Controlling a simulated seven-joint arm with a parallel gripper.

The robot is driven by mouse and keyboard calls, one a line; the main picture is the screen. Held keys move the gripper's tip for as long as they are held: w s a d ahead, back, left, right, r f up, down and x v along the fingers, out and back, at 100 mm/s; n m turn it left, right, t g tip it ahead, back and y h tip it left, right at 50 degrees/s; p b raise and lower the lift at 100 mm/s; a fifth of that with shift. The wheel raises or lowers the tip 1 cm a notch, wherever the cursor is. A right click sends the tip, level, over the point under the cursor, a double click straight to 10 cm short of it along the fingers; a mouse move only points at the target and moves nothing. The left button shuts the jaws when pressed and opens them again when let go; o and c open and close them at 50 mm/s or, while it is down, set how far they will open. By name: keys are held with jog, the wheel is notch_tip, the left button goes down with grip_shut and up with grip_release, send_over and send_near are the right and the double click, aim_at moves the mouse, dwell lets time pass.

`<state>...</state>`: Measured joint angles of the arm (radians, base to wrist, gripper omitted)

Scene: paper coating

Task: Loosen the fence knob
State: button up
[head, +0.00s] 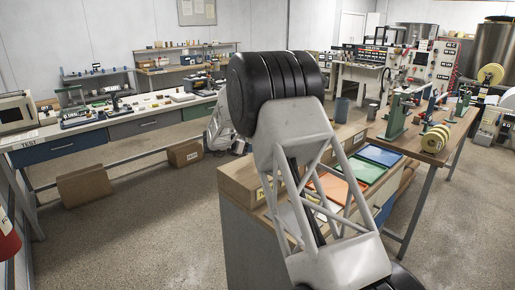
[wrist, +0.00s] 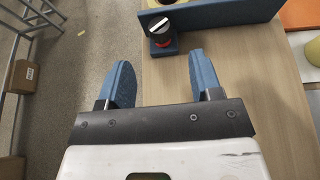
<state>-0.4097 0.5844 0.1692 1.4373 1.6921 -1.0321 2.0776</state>
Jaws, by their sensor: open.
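The fence knob (wrist: 160,29) is a round black knob with a pale bar across its top and a red ring below. It sits on a blue block joined to a long blue fence (wrist: 225,12) at the top of the wrist view. My gripper (wrist: 160,78) is open and empty, its two blue fingers spread wide. The knob lies ahead of the gap between the fingertips, apart from both. In the head view my own arm covers the middle, and I cannot make out the knob, the fence or the fingers.
A wooden bench top (wrist: 262,110) lies under the right finger; the left finger is over the floor beside its edge. An orange panel (wrist: 301,14) and a pale yellow round thing (wrist: 313,52) are at right. Coloured trays, one green (head: 357,168), lie right of my arm.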

jog(key=shift+x, duration=3.7)
jog(key=c, duration=0.9)
jog(key=shift+r+n+t+y, duration=0.1)
jog(key=shift+n+t+y, duration=0.4)
jog(key=shift+n+t, duration=0.1)
jog(key=o, duration=0.9)
jog(key=shift+s, duration=0.2)
